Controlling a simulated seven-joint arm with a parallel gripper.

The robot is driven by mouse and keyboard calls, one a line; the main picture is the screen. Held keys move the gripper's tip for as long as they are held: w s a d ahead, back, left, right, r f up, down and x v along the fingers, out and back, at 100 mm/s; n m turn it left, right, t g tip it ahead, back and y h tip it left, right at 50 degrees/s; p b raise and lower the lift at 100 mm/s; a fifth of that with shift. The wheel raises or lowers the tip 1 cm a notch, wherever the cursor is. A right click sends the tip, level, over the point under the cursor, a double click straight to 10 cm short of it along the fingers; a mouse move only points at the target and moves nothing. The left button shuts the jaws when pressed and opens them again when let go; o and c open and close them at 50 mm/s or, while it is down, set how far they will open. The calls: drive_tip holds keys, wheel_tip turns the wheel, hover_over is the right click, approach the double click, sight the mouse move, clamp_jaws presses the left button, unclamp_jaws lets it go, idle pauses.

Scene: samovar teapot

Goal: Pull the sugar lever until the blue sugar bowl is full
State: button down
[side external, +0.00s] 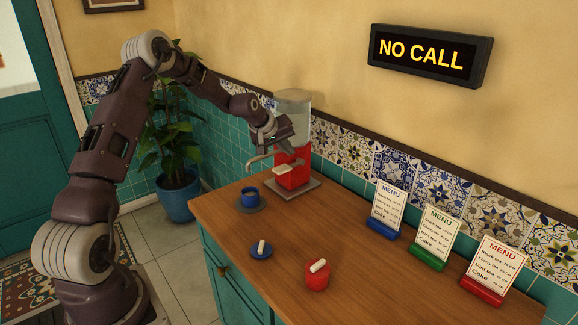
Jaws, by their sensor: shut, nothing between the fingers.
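The sugar dispenser (291,170) stands at the back of the counter, with a red body and a clear grey container on top. A pale piece juts from its front; I cannot tell if it is the lever. My gripper (264,153) is shut and empty at the dispenser's upper front left, partly covering it. Whether it touches the dispenser is unclear. A blue cup (249,199) stands on a dark saucer in front of the dispenser. A small blue dish (261,252) with a white piece is nearer the front. Which is the sugar bowl, and its fill, I cannot tell.
A red pot (317,278) with a white piece on top stands at the front. Blue (386,213), green (435,238) and red (490,272) menu stands line the wall side. The wooden counter (355,265) is clear between. A sign on the wall reads NO CALL.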

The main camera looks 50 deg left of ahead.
sight(288, 166)
drive_tip(key=shift+w+r, duration=0.15)
drive_tip(key=shift+r, duration=1.55)
drive_tip(key=s+d+r+m+g, duration=0.1)
drive_tip(key=s+d+r+m, duration=0.2)
drive_tip(key=s+d+r, duration=0.6)
drive_tip(key=s+d+r+m+g, duration=0.1)
drive_tip(key=s+d+r+m, duration=0.3)
drive_tip(key=s+d, duration=0.45)
drive_tip(key=s+d+m, duration=0.1)
drive_tip(key=s+d, duration=0.2)
drive_tip(key=s, duration=0.4)
drive_tip(key=s+d+m+h, duration=0.1)
drive_tip(key=s+d, duration=0.2)
drive_tip(key=s, duration=0.5)
drive_tip(key=s+d+f+m, duration=0.1)
drive_tip(key=s+d+m, duration=0.1)
drive_tip(key=s, duration=0.6)
drive_tip(key=shift+s+d+g+h, duration=0.3)
drive_tip(key=shift+d+h, duration=0.1)
drive_tip(key=shift+d, duration=0.45)
drive_tip(key=shift+w, duration=0.2)
